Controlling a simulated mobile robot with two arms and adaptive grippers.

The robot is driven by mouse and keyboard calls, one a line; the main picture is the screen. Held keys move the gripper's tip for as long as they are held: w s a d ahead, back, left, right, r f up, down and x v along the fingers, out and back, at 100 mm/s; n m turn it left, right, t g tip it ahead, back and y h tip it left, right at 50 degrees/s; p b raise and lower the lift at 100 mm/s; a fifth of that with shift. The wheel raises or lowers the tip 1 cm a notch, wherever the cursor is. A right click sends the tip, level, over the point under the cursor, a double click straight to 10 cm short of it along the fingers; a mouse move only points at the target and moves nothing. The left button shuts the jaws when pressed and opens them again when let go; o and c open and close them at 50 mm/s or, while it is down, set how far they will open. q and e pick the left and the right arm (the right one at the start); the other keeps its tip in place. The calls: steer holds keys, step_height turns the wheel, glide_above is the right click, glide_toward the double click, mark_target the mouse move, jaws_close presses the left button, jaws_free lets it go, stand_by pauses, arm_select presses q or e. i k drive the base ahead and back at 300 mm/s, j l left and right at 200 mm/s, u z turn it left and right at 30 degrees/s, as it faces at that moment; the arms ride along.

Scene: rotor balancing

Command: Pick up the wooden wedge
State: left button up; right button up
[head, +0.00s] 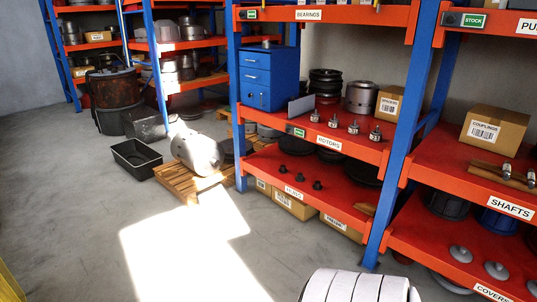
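I cannot make out a wooden wedge for certain in the head view. A small tan piece (365,208) shows at the right end of the lower shelf of the middle rack, too small to identify. Neither of my grippers is in view.
A wooden pallet (177,181) bears a grey cylinder (197,153) on the floor, beside a black tray (137,156). Orange-shelved racks with a motors shelf (340,143) and a shafts shelf (462,165) line the right. A white ribbed object (358,287) is cut off at the bottom. The left floor is clear.

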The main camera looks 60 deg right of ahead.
mark_target(368, 209)
steer(key=z, duration=2.9)
steer(key=i+z, duration=0.1)
steer(key=z, duration=0.3)
steer(key=i+j+z, duration=0.3)
steer(key=i+j, duration=0.15)
steer(key=j, duration=0.15)
steer(key=i+j+z, duration=0.3)
steer(key=j, duration=0.4)
steer(key=i+j+z, duration=0.15)
steer(key=i+j, duration=0.15)
